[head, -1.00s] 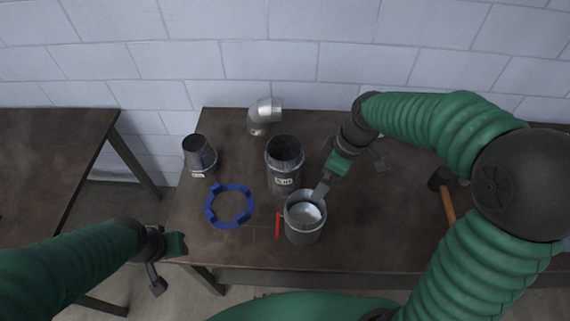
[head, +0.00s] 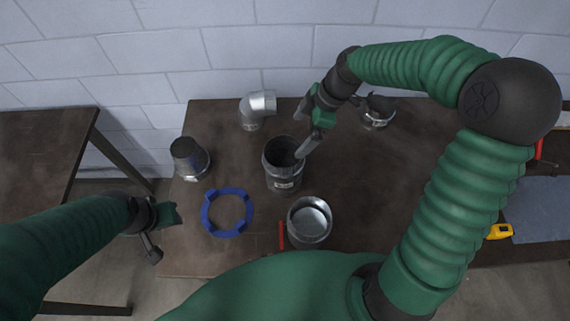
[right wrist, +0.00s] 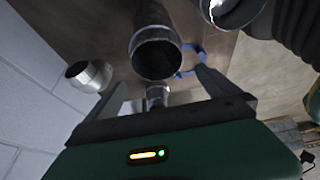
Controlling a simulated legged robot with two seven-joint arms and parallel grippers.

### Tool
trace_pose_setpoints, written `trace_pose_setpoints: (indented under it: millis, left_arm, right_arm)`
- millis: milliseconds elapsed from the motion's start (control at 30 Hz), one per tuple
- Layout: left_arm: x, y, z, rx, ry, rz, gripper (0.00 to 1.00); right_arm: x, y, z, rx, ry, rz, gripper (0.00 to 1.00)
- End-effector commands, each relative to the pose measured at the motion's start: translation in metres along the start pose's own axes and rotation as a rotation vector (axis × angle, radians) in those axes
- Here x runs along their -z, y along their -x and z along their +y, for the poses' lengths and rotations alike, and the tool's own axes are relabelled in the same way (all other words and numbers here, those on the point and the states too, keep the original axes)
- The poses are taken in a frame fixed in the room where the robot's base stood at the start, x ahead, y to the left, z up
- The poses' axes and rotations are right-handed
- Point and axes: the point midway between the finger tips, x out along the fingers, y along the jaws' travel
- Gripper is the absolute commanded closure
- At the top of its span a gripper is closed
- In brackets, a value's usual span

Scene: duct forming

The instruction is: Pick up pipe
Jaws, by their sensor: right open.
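The pipe (head: 283,178) is a dark grey metal cylinder with a small label, upright on the brown table in the head view. In the right wrist view the pipe (right wrist: 157,54) shows its open round mouth ahead of the fingers. My right gripper (head: 300,132) is open and empty, with one finger close to the pipe's upper right rim; I cannot tell whether it touches. It also shows in the right wrist view (right wrist: 160,92), its fingers spread wide. My left gripper (head: 163,232) is off the table's left front edge, and its jaw state is unclear.
A blue ring (head: 228,212) lies front left. A tapered fitting (head: 188,158), an elbow (head: 257,109) and another fitting (head: 377,113) stand around. A yellow tool (head: 498,232) is at right.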

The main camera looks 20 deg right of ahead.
Motion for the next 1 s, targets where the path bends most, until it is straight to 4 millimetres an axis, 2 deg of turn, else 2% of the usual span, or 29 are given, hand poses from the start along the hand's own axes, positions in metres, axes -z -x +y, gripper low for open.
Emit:
trace_pose_setpoints:
  millis: [33, 133, 367, 467, 600, 833, 1000]
  left_arm:
    - [0.001, 0.004, 0.000, 0.000, 0.000, 0.000, 0.64]
    - [0.002, 0.007, 0.000, 0.000, 0.000, 0.000, 0.64]
    - [0.004, 0.016, 0.000, 0.000, 0.000, 0.000, 0.64]
    - [0.007, 0.028, 0.000, 0.000, 0.000, 0.000, 0.64]
    - [0.008, 0.032, 0.000, 0.000, 0.000, 0.000, 0.64]
    - [0.007, 0.031, 0.000, 0.000, 0.000, 0.000, 0.64]
    - [0.007, 0.031, 0.000, 0.000, 0.000, 0.000, 0.64]
  right_arm:
    - [0.002, -0.013, 0.000, 0.008, 0.001, 0.001, 0.00]
    - [0.003, -0.038, 0.002, 0.008, 0.001, -0.001, 0.00]
    - [0.000, -0.064, 0.002, 0.007, -0.002, 0.000, 0.00]
    - [-0.004, -0.080, 0.002, 0.008, -0.001, 0.000, 0.00]
    - [-0.006, -0.102, 0.003, 0.002, 0.000, 0.001, 0.00]
    - [-0.007, -0.108, 0.004, 0.001, -0.001, 0.001, 0.00]
    - [-0.006, -0.108, 0.004, 0.001, -0.001, 0.000, 0.21]
